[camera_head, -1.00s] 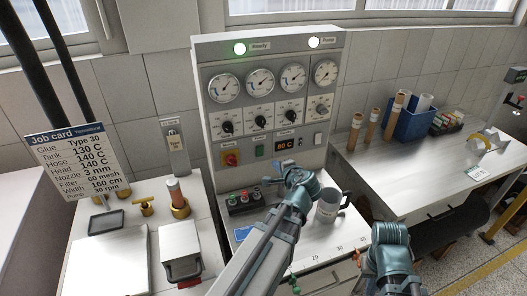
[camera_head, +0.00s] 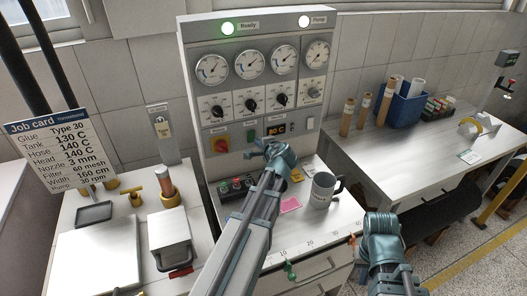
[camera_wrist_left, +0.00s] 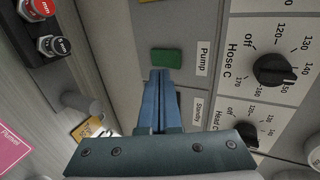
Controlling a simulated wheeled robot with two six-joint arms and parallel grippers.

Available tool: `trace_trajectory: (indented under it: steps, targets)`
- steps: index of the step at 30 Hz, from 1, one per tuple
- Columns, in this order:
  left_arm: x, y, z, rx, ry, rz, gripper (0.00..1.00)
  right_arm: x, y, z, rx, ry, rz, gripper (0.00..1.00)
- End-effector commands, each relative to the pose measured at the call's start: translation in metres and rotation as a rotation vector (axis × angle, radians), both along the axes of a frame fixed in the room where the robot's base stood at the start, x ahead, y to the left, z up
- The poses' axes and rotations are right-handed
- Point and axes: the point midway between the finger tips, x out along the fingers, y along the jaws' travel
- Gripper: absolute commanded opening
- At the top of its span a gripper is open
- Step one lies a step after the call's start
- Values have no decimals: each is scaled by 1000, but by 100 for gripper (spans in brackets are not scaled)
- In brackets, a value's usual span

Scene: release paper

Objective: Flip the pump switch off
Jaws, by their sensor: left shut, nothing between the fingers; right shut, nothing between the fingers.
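The pump switch is a green rocker (camera_wrist_left: 167,58) with a "Pump" label in the left wrist view. It also shows on the grey control panel (camera_head: 187,100) in the head view, as a small green switch (camera_head: 250,137). The lamp labelled "Pump" (camera_head: 304,21) is lit white. My left gripper (camera_wrist_left: 159,76) is shut and empty; its blue fingertips appear just below the green rocker in the wrist view. I cannot tell whether they touch it. My right gripper (camera_head: 380,222) is shut, low at the right, away from the panel.
A grey mug (camera_head: 322,190) stands right of my left gripper. Black knobs (camera_wrist_left: 274,70) are beside the switch. A pink note (camera_head: 290,204) lies on the bench. The right-hand table (camera_head: 400,155) has clear space.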

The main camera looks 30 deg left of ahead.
Motion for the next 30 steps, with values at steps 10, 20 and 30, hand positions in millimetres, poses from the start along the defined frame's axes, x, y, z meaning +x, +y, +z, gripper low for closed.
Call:
trace_trajectory:
  steps: [10,20,30]
  targets:
    - [25,29,5,-1,-1,0,0,0,0,5,0,0,0,0]
    - [26,31,5,-1,-1,0,0,0,0,5,0,0,0,0]
    - [32,37,8,0,0,-1,0,0,0,8,0,0,0,0]
